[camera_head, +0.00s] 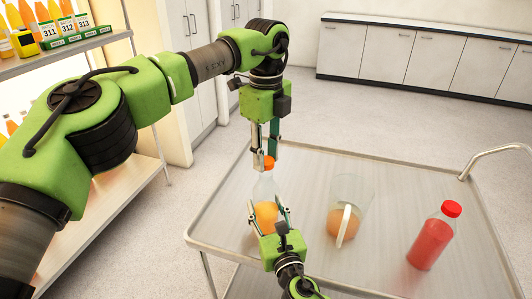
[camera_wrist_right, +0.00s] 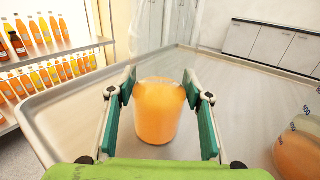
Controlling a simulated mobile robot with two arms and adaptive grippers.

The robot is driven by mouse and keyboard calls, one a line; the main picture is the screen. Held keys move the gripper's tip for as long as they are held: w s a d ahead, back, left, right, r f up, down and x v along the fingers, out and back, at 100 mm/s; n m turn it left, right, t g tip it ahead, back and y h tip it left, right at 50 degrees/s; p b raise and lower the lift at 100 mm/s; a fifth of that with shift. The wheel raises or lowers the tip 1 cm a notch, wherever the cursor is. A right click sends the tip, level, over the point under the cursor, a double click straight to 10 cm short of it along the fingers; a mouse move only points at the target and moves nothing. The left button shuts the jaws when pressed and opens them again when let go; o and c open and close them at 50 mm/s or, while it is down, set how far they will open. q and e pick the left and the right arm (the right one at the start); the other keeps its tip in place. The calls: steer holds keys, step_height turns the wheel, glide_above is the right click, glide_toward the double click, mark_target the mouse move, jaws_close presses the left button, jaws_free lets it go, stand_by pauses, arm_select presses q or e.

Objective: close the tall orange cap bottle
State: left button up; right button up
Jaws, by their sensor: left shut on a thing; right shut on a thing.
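The tall bottle (camera_head: 265,188) stands upright on the metal cart, clear above and with orange juice in its lower part. Its orange cap (camera_head: 268,163) is at the mouth; I cannot tell whether it is fully seated. My left gripper (camera_head: 266,157) points down from above, shut on the cap. My right gripper (camera_head: 266,217) comes from the front, shut around the bottle's lower body. In the right wrist view the juice-filled bottle (camera_wrist_right: 158,112) stands between the fingers; its top and the cap do not show clearly there.
A clear pitcher (camera_head: 350,195) with some orange juice stands right of the bottle. A red bottle with a red cap (camera_head: 435,236) stands farther right on the cart (camera_head: 390,172). Shelves with juice bottles (camera_head: 65,42) are at the left. A cart handle (camera_head: 490,153) curves up at the right.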

arm_select(q)
steer(key=shift+f, duration=0.1)
steer(key=shift+f, duration=0.75)
steer(key=shift+f, duration=0.6)
